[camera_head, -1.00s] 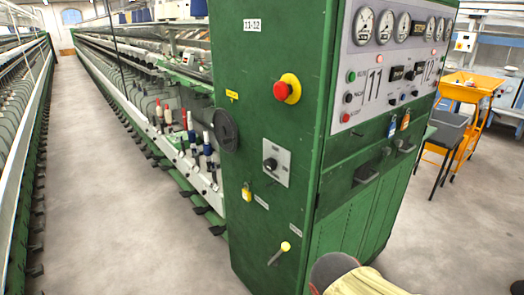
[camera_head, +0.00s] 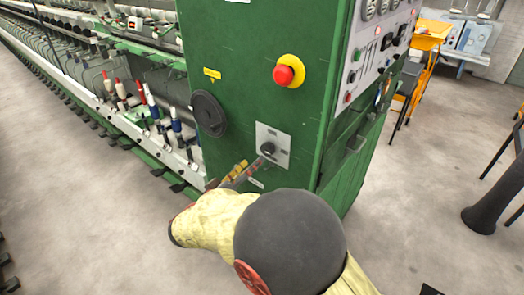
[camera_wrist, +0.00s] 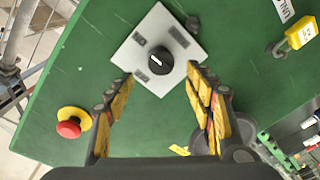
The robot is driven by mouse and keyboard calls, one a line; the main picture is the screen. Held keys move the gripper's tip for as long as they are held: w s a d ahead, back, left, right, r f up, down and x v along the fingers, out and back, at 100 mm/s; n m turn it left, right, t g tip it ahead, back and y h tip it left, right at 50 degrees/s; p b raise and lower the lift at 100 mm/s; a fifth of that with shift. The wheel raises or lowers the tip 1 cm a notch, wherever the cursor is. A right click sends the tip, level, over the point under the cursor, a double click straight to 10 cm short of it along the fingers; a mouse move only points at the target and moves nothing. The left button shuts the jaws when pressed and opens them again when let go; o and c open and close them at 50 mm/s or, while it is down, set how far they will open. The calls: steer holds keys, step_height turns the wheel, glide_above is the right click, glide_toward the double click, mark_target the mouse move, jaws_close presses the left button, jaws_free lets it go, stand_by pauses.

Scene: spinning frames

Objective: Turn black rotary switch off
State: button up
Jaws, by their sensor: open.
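The black rotary switch (camera_head: 268,148) sits on a light grey square plate (camera_head: 282,139) on the green cabinet's side. In the wrist view the round black knob (camera_wrist: 161,60) is near the middle of its plate (camera_wrist: 180,38), with a small white mark on its face. My gripper (camera_wrist: 159,78) is open, with one yellow-padded finger on each side just below the knob in that view. The fingertips appear close to the plate; I cannot tell whether they touch it. In the head view my gripper (camera_head: 250,168) is at the plate's lower left, partly hidden by my arm.
A red emergency button (camera_head: 284,75) on a yellow base is above the switch. A black round disc (camera_head: 209,114) is to its left. A yellow padlock (camera_wrist: 301,33) hangs on the cabinet in the wrist view. Bobbins line the machine at left. The floor at lower left is clear.

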mark_target(266, 151)
steer(key=x, duration=0.7)
steer(key=shift+w+d+b, duration=0.15)
steer(key=shift+w+b, duration=0.15)
steer(key=shift+w, duration=0.05)
steer(key=shift+c, duration=1.3)
steer(key=c, duration=0.9)
